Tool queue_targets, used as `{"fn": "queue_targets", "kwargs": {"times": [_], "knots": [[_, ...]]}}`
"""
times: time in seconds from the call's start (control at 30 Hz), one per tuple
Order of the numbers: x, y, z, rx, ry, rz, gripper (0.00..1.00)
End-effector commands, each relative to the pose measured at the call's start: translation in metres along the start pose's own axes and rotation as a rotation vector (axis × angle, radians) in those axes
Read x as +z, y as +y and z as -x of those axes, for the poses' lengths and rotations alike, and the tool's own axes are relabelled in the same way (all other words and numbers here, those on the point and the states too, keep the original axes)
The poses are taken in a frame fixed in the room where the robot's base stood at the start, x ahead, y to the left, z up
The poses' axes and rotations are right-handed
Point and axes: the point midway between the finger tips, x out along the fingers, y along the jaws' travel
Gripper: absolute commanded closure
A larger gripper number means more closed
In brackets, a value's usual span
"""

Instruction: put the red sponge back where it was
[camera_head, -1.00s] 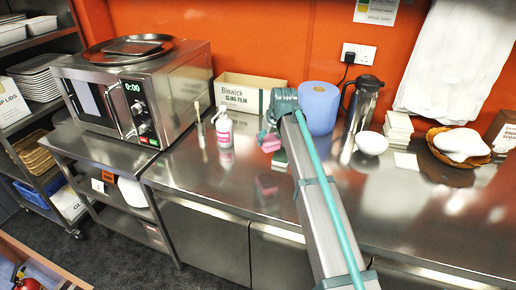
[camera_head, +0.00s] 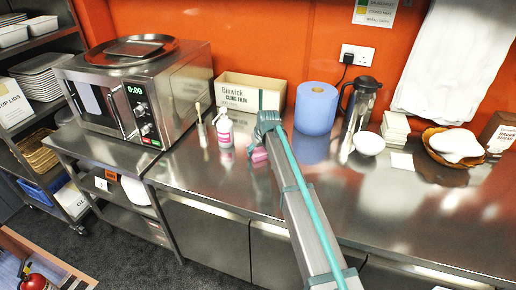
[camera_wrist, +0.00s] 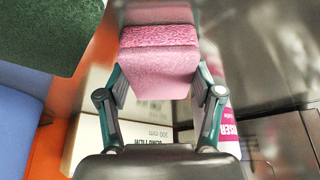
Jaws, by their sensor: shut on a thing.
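The red sponge, pinkish in the pictures, is held between the two fingers of my gripper (camera_head: 264,140) over the steel counter. It shows just below the gripper in the head view (camera_head: 258,156) and large between the fingers in the wrist view (camera_wrist: 158,62). It is low, close to the counter top; I cannot tell whether it touches. A dark green block (camera_wrist: 50,35), perhaps another sponge, is beside it at upper left in the wrist view; my arm hides it in the head view.
Behind the sponge stand a cling film box (camera_head: 249,97) and a blue roll (camera_head: 316,108). A white bottle with a pink label (camera_head: 224,130) is close on the left. A steel jug (camera_head: 360,103) and white bowl (camera_head: 369,143) are to the right. The counter's front left is clear.

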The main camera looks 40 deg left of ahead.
Motion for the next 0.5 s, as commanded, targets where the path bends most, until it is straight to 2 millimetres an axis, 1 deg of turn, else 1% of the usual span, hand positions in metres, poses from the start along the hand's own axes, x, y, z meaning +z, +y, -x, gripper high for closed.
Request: {"fn": "queue_targets", "kwargs": {"times": [0.13,0.17,0.3,0.5], "knots": [[0.0004,0.0000,-0.0007,0.000,0.000,0.000,0.62],[0.0004,-0.0001,-0.0008,0.000,0.000,0.000,0.32],[0.0003,0.0000,-0.0007,0.000,0.000,0.000,0.09],[0.0002,0.0000,-0.0004,0.000,0.000,0.000,0.09]]}}
